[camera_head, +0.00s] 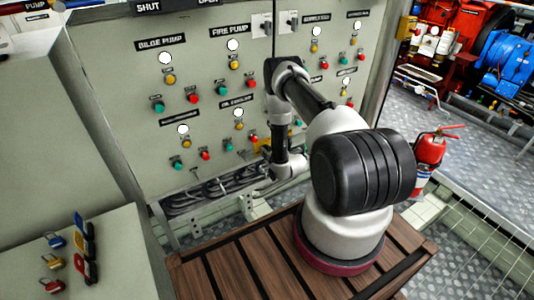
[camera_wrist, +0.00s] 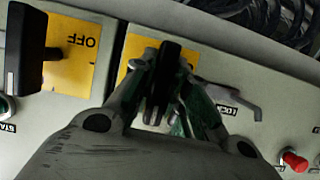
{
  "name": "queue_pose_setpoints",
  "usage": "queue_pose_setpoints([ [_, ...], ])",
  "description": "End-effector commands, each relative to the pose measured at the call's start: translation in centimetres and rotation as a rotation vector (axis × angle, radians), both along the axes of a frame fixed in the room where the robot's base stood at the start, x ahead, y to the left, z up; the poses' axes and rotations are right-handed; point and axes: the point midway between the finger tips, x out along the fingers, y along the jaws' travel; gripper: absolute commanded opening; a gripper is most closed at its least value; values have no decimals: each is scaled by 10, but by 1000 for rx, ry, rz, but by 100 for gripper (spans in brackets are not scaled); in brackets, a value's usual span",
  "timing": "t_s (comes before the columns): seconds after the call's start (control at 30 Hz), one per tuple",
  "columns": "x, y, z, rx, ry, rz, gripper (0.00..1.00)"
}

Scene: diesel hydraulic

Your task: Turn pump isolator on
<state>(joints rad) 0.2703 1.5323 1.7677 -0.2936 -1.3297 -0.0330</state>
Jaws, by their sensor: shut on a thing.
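In the wrist view, which is upside down, a black isolator handle (camera_wrist: 172,58) stands in front of a yellow plate (camera_wrist: 139,48). My gripper (camera_wrist: 166,82) has its fingers on both sides of this handle and is shut on it. The fingers hide much of the plate, so its lettering and the handle's exact setting cannot be read. In the head view my arm reaches down to the lower part of the grey control panel (camera_head: 120,62); the gripped handle is hidden there.
A second black handle (camera_wrist: 25,55) with a yellow OFF plate (camera_wrist: 82,50) is close on the left in the wrist view. A red button (camera_wrist: 294,161) is at lower right. In the head view, padlocks (camera_head: 52,262) lie on a ledge at left; a fire extinguisher (camera_head: 428,152) stands right.

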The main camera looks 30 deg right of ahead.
Motion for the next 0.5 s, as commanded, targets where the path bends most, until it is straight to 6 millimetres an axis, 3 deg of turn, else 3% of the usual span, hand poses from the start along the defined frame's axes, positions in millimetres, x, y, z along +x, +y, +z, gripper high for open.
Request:
queue_pose_setpoints([
  [0.27, 0, 1, 0, 2, 1, 1, 0],
  [0.3, 0, 1, 0, 2, 1, 1, 21],
  [0.37, 0, 1, 0, 1, 1, 1, 32],
  [0.4, 0, 1, 0, 1, 1, 1, 38],
  [0.5, 0, 0, 0, 0, 0, 1, 38],
])
